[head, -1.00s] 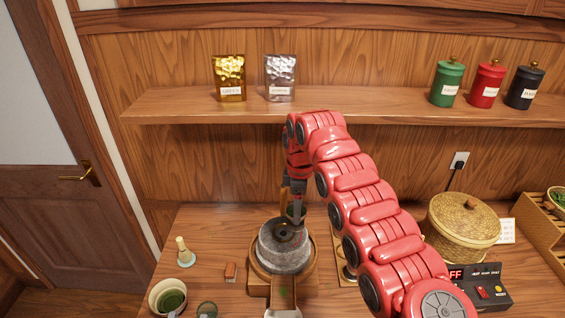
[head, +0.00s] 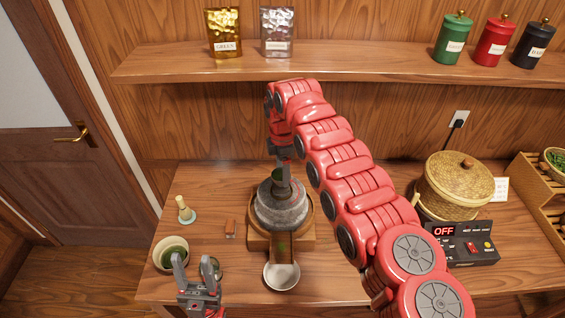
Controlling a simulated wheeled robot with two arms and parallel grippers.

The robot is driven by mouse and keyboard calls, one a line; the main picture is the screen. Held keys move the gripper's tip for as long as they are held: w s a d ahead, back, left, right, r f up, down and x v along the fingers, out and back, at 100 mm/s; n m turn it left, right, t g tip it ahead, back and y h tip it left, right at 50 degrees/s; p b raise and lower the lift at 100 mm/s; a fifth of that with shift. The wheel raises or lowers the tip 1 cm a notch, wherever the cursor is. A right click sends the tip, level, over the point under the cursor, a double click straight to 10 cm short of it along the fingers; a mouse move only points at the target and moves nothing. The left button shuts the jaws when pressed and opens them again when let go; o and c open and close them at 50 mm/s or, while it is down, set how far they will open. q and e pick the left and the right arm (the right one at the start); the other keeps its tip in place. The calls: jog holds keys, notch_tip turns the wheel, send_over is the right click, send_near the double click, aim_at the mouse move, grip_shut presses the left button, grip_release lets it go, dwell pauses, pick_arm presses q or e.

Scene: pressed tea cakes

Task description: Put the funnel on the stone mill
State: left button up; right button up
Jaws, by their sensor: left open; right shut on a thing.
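The stone mill (head: 280,214) is a grey round stone on a wooden base, in the middle of the table in the head view. My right arm comes down behind it. My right gripper (head: 284,181) is shut just over the top of the stone. It holds a small dark, greenish thing (head: 277,174), probably the funnel, largely hidden by the gripper. I cannot tell whether it touches the stone. My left gripper (head: 196,271) is open and empty at the front left, apart from the mill.
A white bowl (head: 281,276) sits under the mill's spout. A green-filled bowl (head: 171,254), a whisk (head: 185,211) and a small brown block (head: 230,228) stand left. A lidded basket (head: 456,188) and a heater box (head: 465,243) stand right. The shelf (head: 340,70) hangs behind.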

jog(key=shift+f, duration=0.35)
jog(key=shift+f+b, duration=0.3)
jog(key=o, duration=1.6)
jog(key=shift+c, duration=0.2)
